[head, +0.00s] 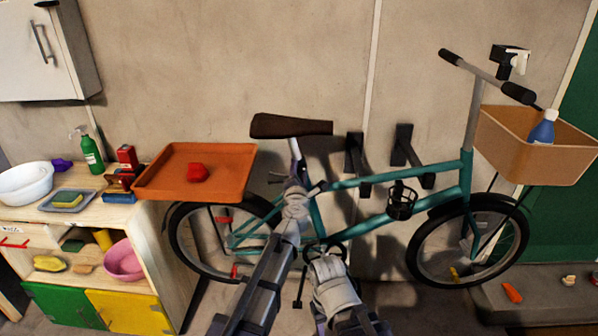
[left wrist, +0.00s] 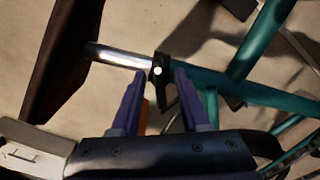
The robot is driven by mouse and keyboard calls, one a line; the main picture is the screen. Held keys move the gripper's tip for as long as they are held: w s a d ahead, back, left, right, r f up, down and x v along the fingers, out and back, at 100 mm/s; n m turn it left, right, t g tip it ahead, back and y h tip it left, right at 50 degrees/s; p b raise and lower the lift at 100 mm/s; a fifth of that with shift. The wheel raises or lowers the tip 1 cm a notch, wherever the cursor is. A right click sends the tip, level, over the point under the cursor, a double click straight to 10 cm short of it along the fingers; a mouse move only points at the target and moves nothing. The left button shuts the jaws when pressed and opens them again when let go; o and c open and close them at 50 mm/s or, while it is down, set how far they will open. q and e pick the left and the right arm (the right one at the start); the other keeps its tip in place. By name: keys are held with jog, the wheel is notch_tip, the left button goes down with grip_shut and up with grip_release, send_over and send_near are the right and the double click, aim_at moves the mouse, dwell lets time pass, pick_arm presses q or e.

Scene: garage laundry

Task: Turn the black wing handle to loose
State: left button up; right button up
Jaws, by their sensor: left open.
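The black wing handle (left wrist: 164,88) shows in the left wrist view at the clamp below the silver seat post (left wrist: 115,56), with a bright bolt end on it. My left gripper (left wrist: 155,74) is open, with one purple finger on each side of the handle. I cannot tell whether either finger touches it. In the head view my left gripper (head: 305,168) is at the teal bicycle (head: 385,177), just below the brown saddle (head: 285,126). The arm and gripper hide most of the clamp there.
Black wall brackets (head: 356,158) are behind the frame. A workbench (head: 150,232) stands left. A basket (head: 560,158) with a blue bottle (head: 543,130) is at the right.

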pick_arm(q)
jog(key=shift+w, duration=0.15)
grip_shut()
dwell(0.6)
jog(key=n, duration=1.1)
jog(key=shift+a+r+n, duration=0.1)
jog(key=shift+a+n, duration=0.05)
jog(key=shift+n, duration=0.15)
dwell(0.4)
grip_release()
